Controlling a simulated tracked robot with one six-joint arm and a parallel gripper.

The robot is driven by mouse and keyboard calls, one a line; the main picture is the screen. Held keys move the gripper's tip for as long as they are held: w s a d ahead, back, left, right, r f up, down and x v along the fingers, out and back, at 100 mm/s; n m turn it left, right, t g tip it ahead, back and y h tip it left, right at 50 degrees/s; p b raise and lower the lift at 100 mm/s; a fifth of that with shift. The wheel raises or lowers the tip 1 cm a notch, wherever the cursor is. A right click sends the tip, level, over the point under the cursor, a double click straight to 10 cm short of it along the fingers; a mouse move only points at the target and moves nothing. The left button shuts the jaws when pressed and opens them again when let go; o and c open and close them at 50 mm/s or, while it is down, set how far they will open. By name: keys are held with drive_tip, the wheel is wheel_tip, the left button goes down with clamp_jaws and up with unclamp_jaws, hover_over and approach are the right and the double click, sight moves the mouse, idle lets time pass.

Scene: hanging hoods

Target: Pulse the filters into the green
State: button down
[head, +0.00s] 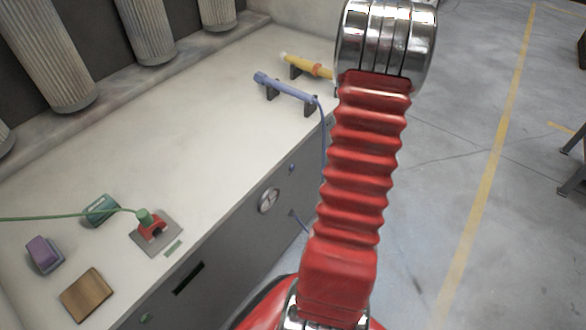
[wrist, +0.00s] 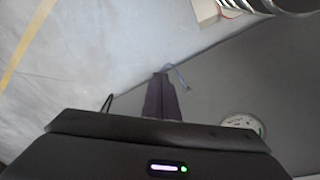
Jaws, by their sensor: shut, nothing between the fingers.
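Several pale pleated filters hang at the upper left of the head view, one of them a large cylinder (head: 50,55). A round pale dial gauge (head: 269,200) is on the grey front of the bench. It also shows in the wrist view (wrist: 240,121), partly hidden behind my gripper's body; its needle and green band cannot be made out. A blue wand (head: 288,88) lies on black rests on the bench top, with a blue hose running down the front. My gripper (wrist: 162,78) is shut and empty, left of the gauge in the wrist view. The head view does not show it.
A yellow wand (head: 307,65) lies behind the blue one. A red and green fitting (head: 152,226) with a green hose, a green block (head: 101,210), a purple block (head: 44,254) and a brown block (head: 87,294) are on the bench (head: 190,130).

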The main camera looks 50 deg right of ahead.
sight(292, 167)
wheel_tip(292, 167, down, 7)
drive_tip(key=w+d+t, duration=0.2)
drive_tip(key=d+t, duration=0.1)
drive_tip(key=t, duration=0.1)
drive_tip(key=w+d+r+n+t+h, duration=0.2)
drive_tip(key=w+r+t, duration=0.2)
drive_tip(key=w+r, duration=0.2)
drive_tip(key=shift+w+r+t+h, duration=0.3)
drive_tip(key=shift+w+t, duration=0.1)
drive_tip(key=shift+w, duration=0.75)
drive_tip(key=w, duration=0.8)
drive_tip(key=shift+w+a, duration=0.4)
drive_tip(key=shift+w, duration=0.15)
idle(0.9)
drive_tip(key=shift+w, duration=0.25)
